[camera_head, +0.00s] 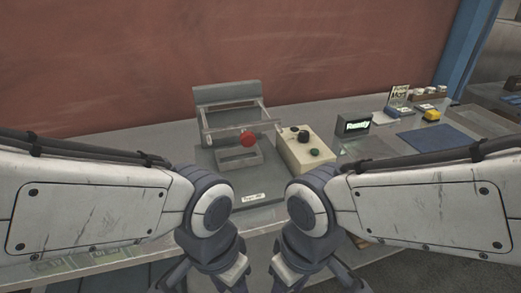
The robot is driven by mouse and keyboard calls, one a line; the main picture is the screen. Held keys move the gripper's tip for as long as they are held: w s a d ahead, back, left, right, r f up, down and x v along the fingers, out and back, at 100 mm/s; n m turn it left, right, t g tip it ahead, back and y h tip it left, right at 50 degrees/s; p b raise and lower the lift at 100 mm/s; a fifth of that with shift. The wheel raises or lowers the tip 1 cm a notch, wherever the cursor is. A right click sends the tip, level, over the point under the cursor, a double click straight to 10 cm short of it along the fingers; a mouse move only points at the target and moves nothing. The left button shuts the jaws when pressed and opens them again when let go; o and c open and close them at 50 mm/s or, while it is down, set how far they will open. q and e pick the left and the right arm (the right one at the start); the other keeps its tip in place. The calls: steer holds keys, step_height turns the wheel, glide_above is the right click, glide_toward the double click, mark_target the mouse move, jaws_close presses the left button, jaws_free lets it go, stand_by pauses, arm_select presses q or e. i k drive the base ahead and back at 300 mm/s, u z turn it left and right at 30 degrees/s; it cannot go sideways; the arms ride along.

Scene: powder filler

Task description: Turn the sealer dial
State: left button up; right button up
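The sealer (226,98) stands on the table near the middle of the view, a grey frame with a crossbar and a red knob (247,139) at its front. Just right of it is a cream control box (303,155) with a large dark dial (302,133) on top and small green buttons or knobs. My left gripper (190,286) and my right gripper (300,284) hang low at the bottom edge, in front of the table and apart from the sealer and box. Their fingertips are cut off or unclear.
A small display reading "Ready" (354,124) stands right of the box. Farther right are a blue mat (433,139), a yellow item (431,115) and a wooden rack (429,94) with white containers. A small label (253,197) lies before the sealer. A red wall (120,60) closes the back.

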mark_target(304, 135)
steer(key=k, duration=0.45)
steer(key=u, duration=0.65)
steer(key=i, duration=1.1)
steer(key=z, duration=0.75)
